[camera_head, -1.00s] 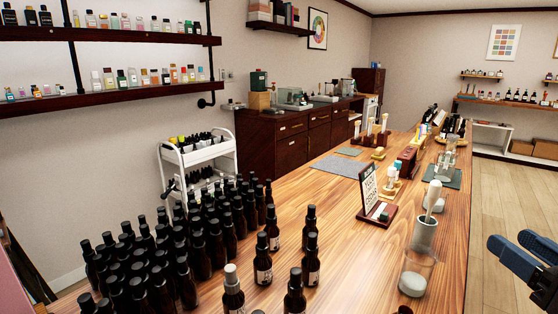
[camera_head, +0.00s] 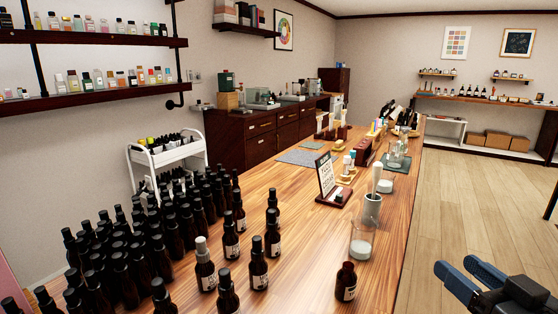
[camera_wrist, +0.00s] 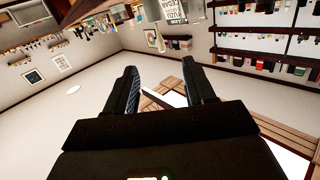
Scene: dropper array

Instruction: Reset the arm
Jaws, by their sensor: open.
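My gripper (camera_head: 462,270) is at the lower right of the head view, over the floor to the right of the long wooden counter. Its two blue-grey fingers point left and stand apart, with nothing between them. In the wrist view my gripper (camera_wrist: 160,88) shows both fingers spread and empty. That view is tilted, with wall, ceiling and shelves at odd angles. My gripper touches nothing that I can see.
The wooden counter (camera_head: 300,213) holds many dark bottles (camera_head: 140,235) at left. A lone brown bottle (camera_head: 346,283), a glass beaker (camera_head: 361,240) and a mortar (camera_head: 371,208) stand near its right edge. The floor (camera_head: 470,190) to the right is clear.

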